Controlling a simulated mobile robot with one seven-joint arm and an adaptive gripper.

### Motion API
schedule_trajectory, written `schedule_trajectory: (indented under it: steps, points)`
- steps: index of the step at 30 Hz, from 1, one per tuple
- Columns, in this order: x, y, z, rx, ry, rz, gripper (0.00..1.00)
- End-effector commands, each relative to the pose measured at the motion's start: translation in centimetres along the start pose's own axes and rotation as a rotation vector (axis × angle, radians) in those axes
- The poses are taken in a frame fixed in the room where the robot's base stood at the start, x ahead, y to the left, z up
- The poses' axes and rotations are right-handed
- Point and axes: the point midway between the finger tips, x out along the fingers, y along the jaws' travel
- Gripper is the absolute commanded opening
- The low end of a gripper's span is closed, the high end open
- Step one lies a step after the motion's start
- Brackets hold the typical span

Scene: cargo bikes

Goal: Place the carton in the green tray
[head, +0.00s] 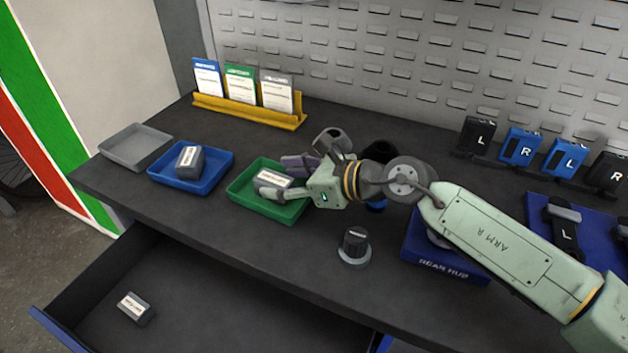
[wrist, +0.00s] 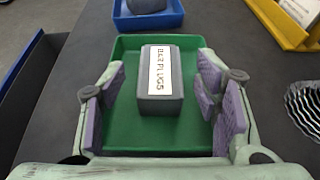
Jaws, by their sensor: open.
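A dark grey carton (wrist: 161,108) with a white label, reading something like "EARPLUGS", sits inside the green tray (wrist: 122,134). In the head view the carton (head: 269,178) is partly hidden by a finger, and the green tray (head: 290,213) stands at the middle of the bench. My gripper (wrist: 165,105) is open, with a purple-padded finger on either side of the carton and visible gaps to it. My gripper in the head view (head: 278,178) reaches over the tray from the right.
A blue tray (head: 217,176) holds another carton (head: 189,161), left of the green tray. An empty grey tray (head: 134,148) lies farther left. A third carton (head: 135,308) lies in the open drawer (head: 190,300). A black knob (head: 355,244) and a yellow card rack (head: 247,111) stand nearby.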

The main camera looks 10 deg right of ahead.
Motion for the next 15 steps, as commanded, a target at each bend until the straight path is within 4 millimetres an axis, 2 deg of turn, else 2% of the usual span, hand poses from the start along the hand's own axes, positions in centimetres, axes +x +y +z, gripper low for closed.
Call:
schedule_trajectory:
  steps: [3, 9, 15]
  points:
    - [-2.7, -0.2, -0.5, 0.002, -0.004, -0.007, 0.57]
    - [-6.7, -0.1, -0.3, 0.0, -0.003, -0.005, 0.57]
    - [-8.8, -0.1, -0.2, 0.0, 0.0, -0.002, 0.57]
